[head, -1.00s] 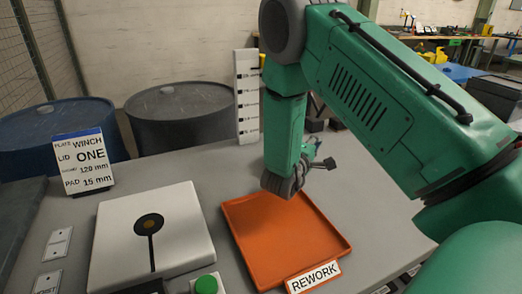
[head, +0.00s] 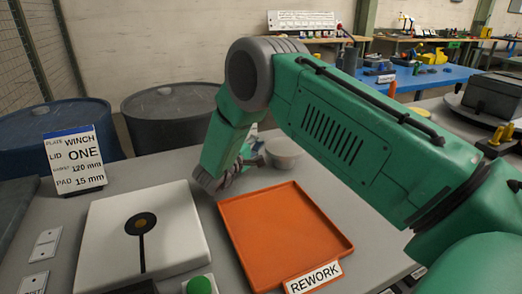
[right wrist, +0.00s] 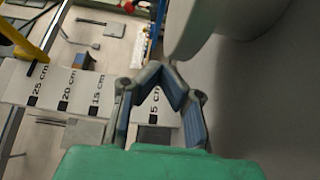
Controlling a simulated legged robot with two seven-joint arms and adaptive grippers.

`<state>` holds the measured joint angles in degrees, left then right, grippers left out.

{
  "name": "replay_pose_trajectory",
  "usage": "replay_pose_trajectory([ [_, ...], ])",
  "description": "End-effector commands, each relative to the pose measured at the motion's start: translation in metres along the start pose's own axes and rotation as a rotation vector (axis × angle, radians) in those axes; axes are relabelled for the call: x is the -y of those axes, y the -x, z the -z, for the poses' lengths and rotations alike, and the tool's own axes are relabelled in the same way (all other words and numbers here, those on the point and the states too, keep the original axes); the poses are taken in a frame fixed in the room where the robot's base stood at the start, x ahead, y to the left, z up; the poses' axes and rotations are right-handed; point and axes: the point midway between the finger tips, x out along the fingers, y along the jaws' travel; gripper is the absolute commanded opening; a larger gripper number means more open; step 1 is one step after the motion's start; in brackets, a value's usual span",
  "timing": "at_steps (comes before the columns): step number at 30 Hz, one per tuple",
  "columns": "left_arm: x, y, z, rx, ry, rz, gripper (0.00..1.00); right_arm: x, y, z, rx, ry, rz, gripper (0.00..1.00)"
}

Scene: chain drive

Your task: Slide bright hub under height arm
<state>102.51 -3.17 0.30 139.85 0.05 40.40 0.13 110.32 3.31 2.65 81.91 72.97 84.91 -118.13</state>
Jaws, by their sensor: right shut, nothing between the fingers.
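My right gripper (head: 250,158) is at the back of the grey table, beyond the orange tray, partly behind my own arm. In the right wrist view its fingers (right wrist: 173,95) are bent together and shut, with nothing seen between them. A pale strip (right wrist: 75,95) marked in centimetres shows behind the fingers, with the 5 cm mark close to them. It looks like the height scale; the head view hides it. A smooth grey rounded body (right wrist: 215,25) is close above the fingers. I cannot tell a bright hub for sure. My left gripper is not in view.
A pale grey bowl-like part (head: 283,152) stands behind the empty orange REWORK tray (head: 290,235). A text card (head: 75,158) and two drums (head: 170,110) are behind. A green button (head: 199,285) is in front.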

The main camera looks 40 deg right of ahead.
Motion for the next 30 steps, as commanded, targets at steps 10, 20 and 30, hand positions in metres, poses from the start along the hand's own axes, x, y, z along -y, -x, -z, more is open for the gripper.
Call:
replay_pose_trajectory([
  [10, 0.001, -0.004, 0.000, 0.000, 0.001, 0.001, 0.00, 0.009, -0.002, -0.009, -0.002, -0.002, -0.002, 0.00],
  [20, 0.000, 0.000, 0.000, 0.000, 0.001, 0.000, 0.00, 0.010, -0.004, -0.012, -0.002, 0.000, 0.001, 0.00],
  [30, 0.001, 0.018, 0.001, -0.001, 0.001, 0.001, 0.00, 0.009, -0.006, -0.029, -0.001, -0.001, -0.003, 0.00],
])
